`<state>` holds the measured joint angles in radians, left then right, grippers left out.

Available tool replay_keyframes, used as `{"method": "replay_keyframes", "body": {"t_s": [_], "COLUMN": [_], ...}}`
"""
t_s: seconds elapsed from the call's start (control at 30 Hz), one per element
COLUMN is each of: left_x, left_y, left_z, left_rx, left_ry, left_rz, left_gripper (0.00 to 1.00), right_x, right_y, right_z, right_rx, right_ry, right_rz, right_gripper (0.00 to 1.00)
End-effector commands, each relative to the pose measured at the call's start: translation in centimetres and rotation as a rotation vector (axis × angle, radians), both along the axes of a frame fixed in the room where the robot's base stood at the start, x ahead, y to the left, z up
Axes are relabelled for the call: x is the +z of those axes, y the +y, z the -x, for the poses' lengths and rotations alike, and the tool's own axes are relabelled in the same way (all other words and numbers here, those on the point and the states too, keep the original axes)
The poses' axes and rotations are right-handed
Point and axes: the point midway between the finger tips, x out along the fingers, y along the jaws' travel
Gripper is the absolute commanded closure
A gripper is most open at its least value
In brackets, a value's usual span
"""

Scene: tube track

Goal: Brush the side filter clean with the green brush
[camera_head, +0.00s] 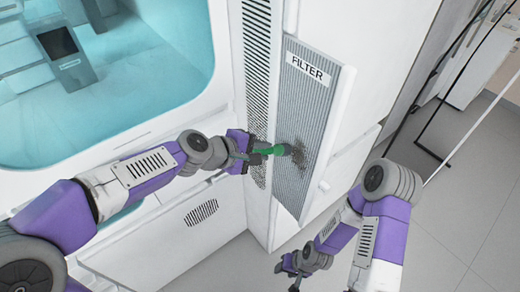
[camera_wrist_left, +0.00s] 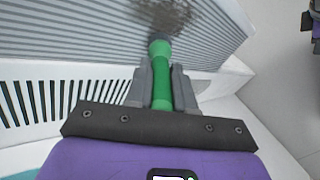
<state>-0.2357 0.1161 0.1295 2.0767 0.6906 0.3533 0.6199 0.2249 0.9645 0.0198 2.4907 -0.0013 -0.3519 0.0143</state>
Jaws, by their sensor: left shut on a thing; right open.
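The side filter (camera_head: 316,108) is a grey ribbed panel with a FILTER label on the white machine's side. A dark dirt patch (camera_wrist_left: 172,18) lies on its ribs. My left gripper (camera_head: 252,153) is shut on the green brush (camera_head: 269,150), whose head is at the dirt patch in the head view. In the left wrist view the green brush (camera_wrist_left: 160,75) points from between the fingers toward the filter. Its tip hides part of the surface, so I cannot tell if it touches. My right gripper (camera_head: 297,272) is low, away from the filter, open and empty.
A white machine wall with a vent grille (camera_head: 256,60) is left of the filter. A large teal window (camera_head: 120,70) fills the upper left. A black frame (camera_head: 440,100) stands on the grey floor at right, where floor is free.

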Motion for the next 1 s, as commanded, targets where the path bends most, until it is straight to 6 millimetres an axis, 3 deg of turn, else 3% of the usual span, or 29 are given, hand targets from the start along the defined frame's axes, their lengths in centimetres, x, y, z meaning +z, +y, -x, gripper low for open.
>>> {"method": "replay_keyframes", "body": {"t_s": [1.0], "left_x": [-4.3], "left_y": [0.0], "left_z": [0.0], "left_rx": [-0.001], "left_ry": [0.0], "left_rz": [0.001], "left_gripper": [1.0], "right_x": [-4.2], "right_y": [0.0], "right_z": [0.0], "right_rx": [0.0], "right_ry": [0.0], "right_rz": [0.0], "right_gripper": [0.55]}}
